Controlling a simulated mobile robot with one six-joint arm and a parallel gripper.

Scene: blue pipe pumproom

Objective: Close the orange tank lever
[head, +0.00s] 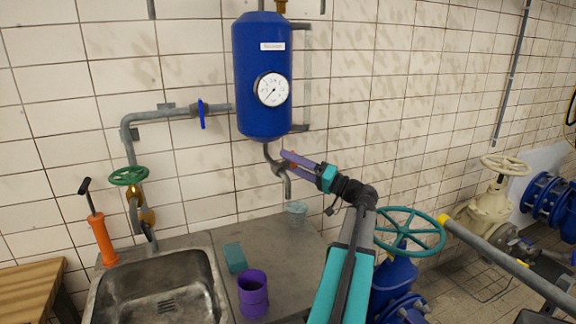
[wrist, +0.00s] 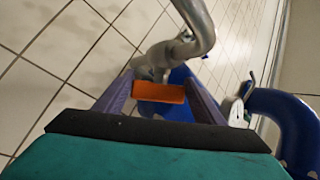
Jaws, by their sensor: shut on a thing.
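The blue tank (head: 250,118) with a white gauge hangs on the tiled wall in the head view. A grey curved outlet pipe (head: 287,187) hangs below it. My gripper (head: 286,162) reaches this pipe from the right, just under the tank. In the wrist view, the orange lever (wrist: 158,92) lies between the two purple fingers of my gripper (wrist: 161,84), beside the grey metal pipe and valve body (wrist: 190,35). The gripper is shut on the lever. In the head view the fingers hide most of the lever, so its angle to the pipe is hard to tell.
A clear glass (head: 297,209) stands on the counter below the outlet. A purple cup (head: 253,296) and a teal sponge (head: 235,258) are beside the metal sink (head: 160,290). A teal handwheel (head: 408,233) on a blue valve stands right of my arm.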

